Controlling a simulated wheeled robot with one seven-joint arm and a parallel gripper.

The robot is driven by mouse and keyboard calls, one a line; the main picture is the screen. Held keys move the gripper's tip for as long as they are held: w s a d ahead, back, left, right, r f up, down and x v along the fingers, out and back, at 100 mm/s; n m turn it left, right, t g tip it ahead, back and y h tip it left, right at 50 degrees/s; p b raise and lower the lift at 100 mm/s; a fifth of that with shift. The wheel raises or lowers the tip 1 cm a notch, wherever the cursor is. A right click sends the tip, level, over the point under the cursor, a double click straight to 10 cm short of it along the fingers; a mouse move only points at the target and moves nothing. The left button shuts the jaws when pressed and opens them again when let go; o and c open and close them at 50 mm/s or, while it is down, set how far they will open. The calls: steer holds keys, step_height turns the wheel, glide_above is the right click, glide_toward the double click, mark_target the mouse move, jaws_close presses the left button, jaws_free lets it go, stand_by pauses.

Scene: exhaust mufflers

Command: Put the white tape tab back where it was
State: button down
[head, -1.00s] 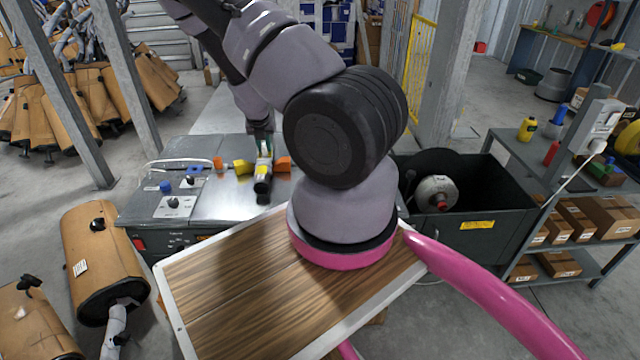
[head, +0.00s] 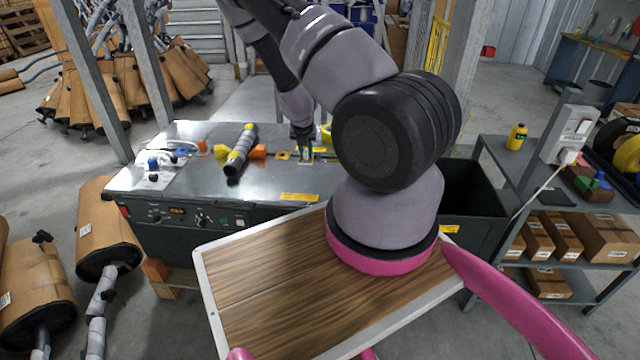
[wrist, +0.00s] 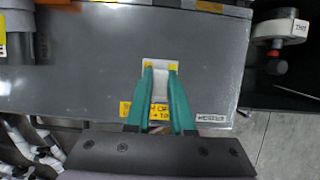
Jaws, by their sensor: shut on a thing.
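My gripper (wrist: 160,68) has green fingers that point at the grey metal bench top (wrist: 95,75). The fingers are shut on a small white piece, the white tape tab (wrist: 160,85). Its tip end lies over a pale square patch with yellow corners, and I cannot tell whether it touches the surface. In the head view my gripper (head: 305,154) is low over the bench top (head: 285,180), right of a pipe piece (head: 240,152). The tab is too small to make out clearly there.
The pipe piece lies between orange blocks (head: 257,152). A yellow printed label (wrist: 125,108) is beside my fingers. A dark bin (head: 470,185) stands right of the bench, then a grey shelf cart (head: 500,150). Brown mufflers (head: 105,225) stand at left.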

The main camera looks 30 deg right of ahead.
mark_target(307, 160)
step_height(307, 160, down, 5)
steer(key=shift+s+d+f, duration=0.1)
steer(key=shift+d+f, duration=0.05)
steer(key=shift+f, duration=2.05)
steer(key=shift+f, duration=0.1)
steer(key=c, duration=0.8)
jaws_free()
steer(key=shift+r, duration=0.4)
steer(key=v, duration=1.1)
steer(key=shift+r, duration=0.2)
